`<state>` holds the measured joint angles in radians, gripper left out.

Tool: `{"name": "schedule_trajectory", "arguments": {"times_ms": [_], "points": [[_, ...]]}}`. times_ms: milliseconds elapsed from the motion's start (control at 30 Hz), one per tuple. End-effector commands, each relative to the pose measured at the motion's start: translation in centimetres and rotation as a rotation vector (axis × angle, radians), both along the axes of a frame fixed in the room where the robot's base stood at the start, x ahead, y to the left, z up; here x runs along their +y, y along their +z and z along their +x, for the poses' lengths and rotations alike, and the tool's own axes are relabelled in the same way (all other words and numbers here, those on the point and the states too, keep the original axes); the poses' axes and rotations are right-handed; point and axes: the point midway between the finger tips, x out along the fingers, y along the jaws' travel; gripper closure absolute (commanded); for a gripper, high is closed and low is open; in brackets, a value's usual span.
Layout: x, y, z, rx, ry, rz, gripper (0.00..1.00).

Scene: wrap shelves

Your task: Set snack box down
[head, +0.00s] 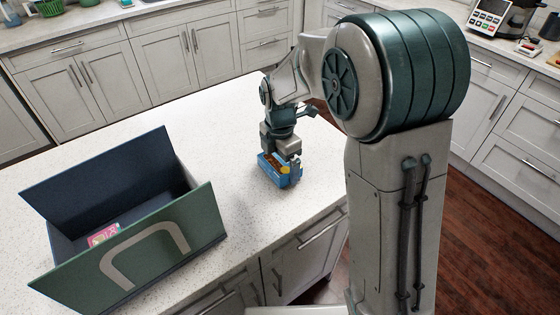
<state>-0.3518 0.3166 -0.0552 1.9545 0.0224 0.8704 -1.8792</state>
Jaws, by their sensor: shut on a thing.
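The snack box (269,170) is a small blue box with yellow on it, low over the right part of the white speckled countertop (225,130). My gripper (283,160) points down and is shut on the snack box. The fingers cover part of the box. I cannot tell whether its underside touches the counter.
An open dark blue and green box (135,250) with a grey handle shape stands at the counter's left, with a pink packet (103,235) inside. Bare counter lies between it and my gripper. The counter's front edge is close to the snack box. Cabinets (165,60) line the back.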

Motion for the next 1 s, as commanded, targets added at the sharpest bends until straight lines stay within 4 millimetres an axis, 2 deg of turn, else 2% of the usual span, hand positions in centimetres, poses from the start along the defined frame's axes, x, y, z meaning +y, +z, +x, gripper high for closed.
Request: {"name": "schedule_trajectory", "arguments": {"times_ms": [433,467,500,700,833,1000], "points": [[0.0,-1.1,0.0,-0.001,0.000,0.001,0.29],[0.0,-1.1,0.0,-0.001,0.000,0.001,0.02],[0.0,-1.0,0.0,-0.001,0.000,0.001,0.00],[0.0,-0.9,0.0,0.000,0.001,0.000,0.00],[0.0,-0.2,0.0,-0.002,0.002,0.000,0.00],[0.0,2.9,0.1,-0.006,0.000,0.003,0.00]]}}
